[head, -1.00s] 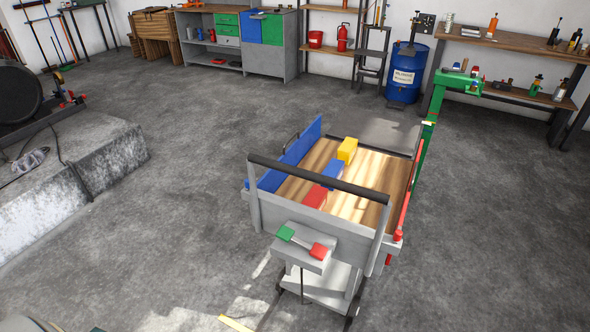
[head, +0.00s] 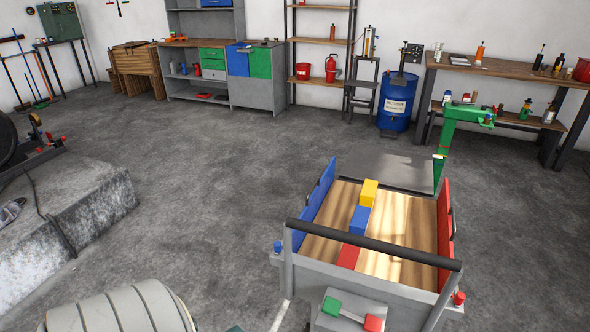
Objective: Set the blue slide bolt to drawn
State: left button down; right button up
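A cart with a wooden deck (head: 322,250) and grey frame stands at the lower right in the head view. A small blue knob (head: 278,247) sticks out at its near left corner, beside the blue side panel (head: 316,205). This knob looks like the blue slide bolt; its bolt and slide are too small to read, so I cannot tell its setting. A similar red knob (head: 459,298) sits at the near right corner, by the red side panel (head: 445,222). Neither gripper shows; only a pale rounded part of mine is at the lower left.
Yellow (head: 369,192), blue (head: 360,220) and red (head: 348,257) blocks line the deck. A dark handlebar (head: 375,244) crosses the cart's near end. A concrete ledge (head: 70,205) is at the left. The floor between is clear.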

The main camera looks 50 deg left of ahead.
aim_at(278, 245)
jog(key=k+j, duration=0.1)
jog(key=j, duration=0.4)
jog(key=j+z, duration=0.1)
jog(key=j, duration=0.4)
jog(key=k+j, duration=0.15)
jog(key=j, duration=0.35)
jog(key=k+j+z, duration=0.1)
jog(key=j, duration=0.4)
jog(key=k+j, duration=0.1)
jog(key=j, duration=0.4)
